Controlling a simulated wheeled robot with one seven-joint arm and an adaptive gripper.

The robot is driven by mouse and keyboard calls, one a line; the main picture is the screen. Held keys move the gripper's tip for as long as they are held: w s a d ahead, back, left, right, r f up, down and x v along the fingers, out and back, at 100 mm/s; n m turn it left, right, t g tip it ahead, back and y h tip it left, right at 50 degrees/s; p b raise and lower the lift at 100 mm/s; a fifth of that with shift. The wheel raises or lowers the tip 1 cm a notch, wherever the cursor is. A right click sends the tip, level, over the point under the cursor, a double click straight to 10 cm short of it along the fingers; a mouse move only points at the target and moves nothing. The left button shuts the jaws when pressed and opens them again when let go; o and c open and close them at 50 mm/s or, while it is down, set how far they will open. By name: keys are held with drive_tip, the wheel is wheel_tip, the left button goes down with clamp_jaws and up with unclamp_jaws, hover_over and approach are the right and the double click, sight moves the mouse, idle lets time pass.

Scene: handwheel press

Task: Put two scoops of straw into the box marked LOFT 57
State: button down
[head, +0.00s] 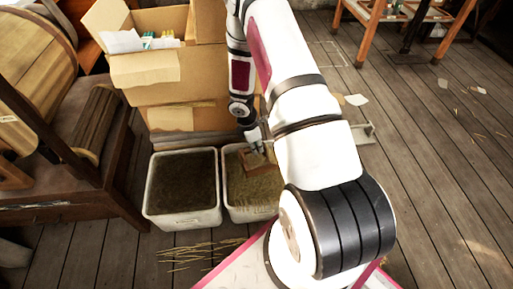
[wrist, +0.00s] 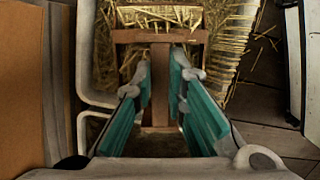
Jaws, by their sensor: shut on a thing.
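My gripper (head: 257,148) is low over the right-hand white tub (head: 249,213), which holds yellowish straw (head: 262,187). In the wrist view its teal-padded fingers (wrist: 162,88) are shut on the wooden handle of a brown scoop (wrist: 160,37). The scoop also shows in the head view (head: 254,160), inside the tub's outline. Straw (wrist: 165,14) lies at its front end; how deep the scoop sits and how full it is, I cannot tell. No LOFT 57 marking is readable in either view.
A second white tub (head: 182,221) with dark brown contents stands left of the straw tub. Stacked open cardboard boxes (head: 146,70) stand behind, near a wooden barrel (head: 38,75). Loose straw (head: 198,254) lies on the floor in front. Floor at right is mostly clear.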

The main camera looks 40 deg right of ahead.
drive_tip(key=shift+r, duration=0.35)
